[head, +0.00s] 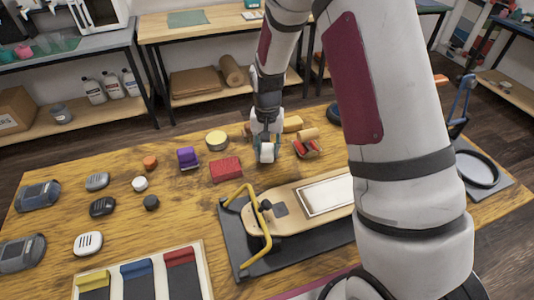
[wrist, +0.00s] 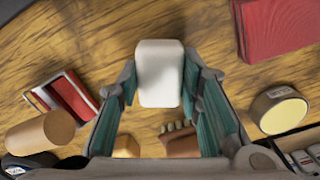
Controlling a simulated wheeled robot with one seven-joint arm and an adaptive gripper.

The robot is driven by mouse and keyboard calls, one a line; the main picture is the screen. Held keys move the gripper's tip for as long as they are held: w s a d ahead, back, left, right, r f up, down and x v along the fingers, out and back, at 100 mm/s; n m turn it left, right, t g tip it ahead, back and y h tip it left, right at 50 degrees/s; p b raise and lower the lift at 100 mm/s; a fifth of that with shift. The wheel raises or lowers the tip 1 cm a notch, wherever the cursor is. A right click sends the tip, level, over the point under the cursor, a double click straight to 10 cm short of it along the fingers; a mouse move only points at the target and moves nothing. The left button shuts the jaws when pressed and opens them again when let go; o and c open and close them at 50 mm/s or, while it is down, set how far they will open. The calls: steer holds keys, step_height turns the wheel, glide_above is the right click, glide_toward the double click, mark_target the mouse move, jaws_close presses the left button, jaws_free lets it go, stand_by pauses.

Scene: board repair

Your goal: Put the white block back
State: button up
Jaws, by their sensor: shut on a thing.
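The white block (head: 266,153) is between the fingers of my gripper (head: 266,139), near the far middle of the wooden table. In the wrist view the white block (wrist: 160,73) sits upright in the picture between the teal-padded fingertips of my gripper (wrist: 160,84), with table behind it. My gripper is shut on it. I cannot tell for sure whether the block's underside touches the table. A red block (head: 226,170) lies to its left and also shows in the wrist view (wrist: 277,27).
A red-and-white item (head: 306,148) is close on the right, with a tan cylinder (wrist: 40,133) beside it. A yellow-topped round tin (head: 217,141) stands to the left. A wooden board (head: 285,220) with a yellow bar (head: 262,225) lies in front. A tray (head: 207,270) is front left.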

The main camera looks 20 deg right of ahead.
steer(key=shift+f, duration=1)
steer(key=shift+f, duration=0.15)
steer(key=o, duration=1)
steer(key=shift+o, duration=0.2)
